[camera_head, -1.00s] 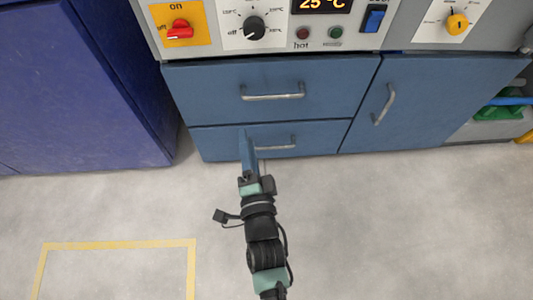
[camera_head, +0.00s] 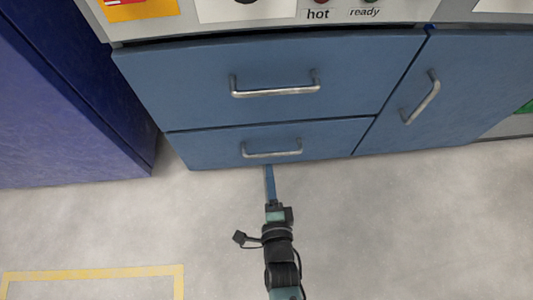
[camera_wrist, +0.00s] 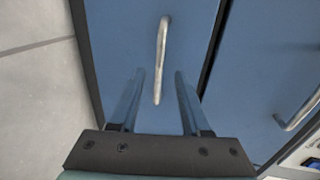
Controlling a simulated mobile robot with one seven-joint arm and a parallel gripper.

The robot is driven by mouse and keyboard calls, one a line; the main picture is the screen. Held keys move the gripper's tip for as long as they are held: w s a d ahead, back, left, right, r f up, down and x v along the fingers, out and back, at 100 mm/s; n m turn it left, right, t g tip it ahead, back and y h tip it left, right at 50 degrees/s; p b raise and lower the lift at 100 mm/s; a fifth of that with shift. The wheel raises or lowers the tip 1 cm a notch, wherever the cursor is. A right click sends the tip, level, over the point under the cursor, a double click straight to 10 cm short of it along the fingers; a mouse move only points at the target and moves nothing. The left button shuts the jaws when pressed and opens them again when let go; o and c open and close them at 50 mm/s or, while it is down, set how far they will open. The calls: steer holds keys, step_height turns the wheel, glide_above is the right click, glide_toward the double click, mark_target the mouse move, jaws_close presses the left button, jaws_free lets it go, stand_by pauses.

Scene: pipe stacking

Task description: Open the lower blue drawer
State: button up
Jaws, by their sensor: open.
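The lower blue drawer (camera_head: 205,148) is shut, its front level with the cabinet around it. Its silver bar handle (camera_head: 272,154) is above my gripper (camera_head: 269,169) in the head view. In the wrist view my gripper (camera_wrist: 159,76) is open, its two blue fingers pointing at the drawer front. The lower drawer handle (camera_wrist: 162,55) shows there between and beyond the fingertips, lined up roughly along them. The fingers look apart from the handle, and nothing is held. The exact distance to the handle is hard to tell.
The upper blue drawer (camera_head: 350,75) with its handle (camera_head: 275,92) is shut above. A blue cupboard door (camera_head: 455,105) is at the right. A dark blue cabinet (camera_head: 65,100) stands at the left. The grey floor (camera_head: 400,230) in front is clear, with yellow tape (camera_head: 95,272) at lower left.

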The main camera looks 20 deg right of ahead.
mark_target(267, 153)
steer(key=shift+b+x, duration=1.9)
steer(key=shift+x, duration=2.1)
steer(key=shift+c, duration=0.2)
jaws_close()
